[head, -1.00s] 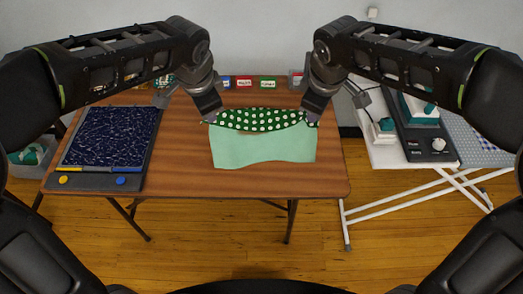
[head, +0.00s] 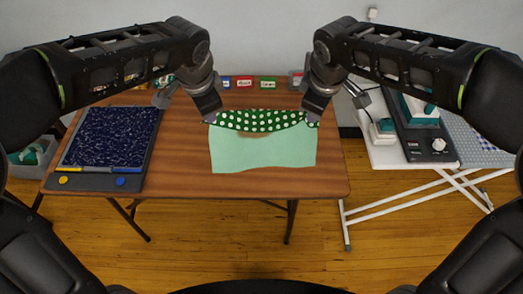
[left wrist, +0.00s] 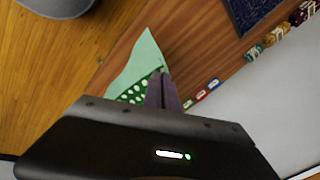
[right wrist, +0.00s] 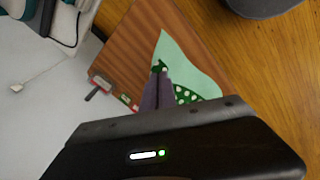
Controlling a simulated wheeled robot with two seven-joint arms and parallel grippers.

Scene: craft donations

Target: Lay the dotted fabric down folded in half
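The dotted fabric (head: 262,120) is dark green with white dots on one face and plain mint (head: 264,154) on the other. In the head view a dotted band sags between my grippers at the far side, and the mint face spreads toward the near side. My left gripper (head: 212,119) is shut on its far left corner, and my right gripper (head: 312,119) is shut on its far right corner. The fabric also shows at the fingertips in the left wrist view (left wrist: 138,68) and the right wrist view (right wrist: 185,62). How much of it touches the table is unclear.
The brown table (head: 180,172) has free room around the fabric. A dark blue speckled panel on a grey board (head: 92,182) lies at the left. Small labelled boxes (head: 267,83) stand along the back. A white ironing-board-like stand (head: 385,155) with equipment is at the right.

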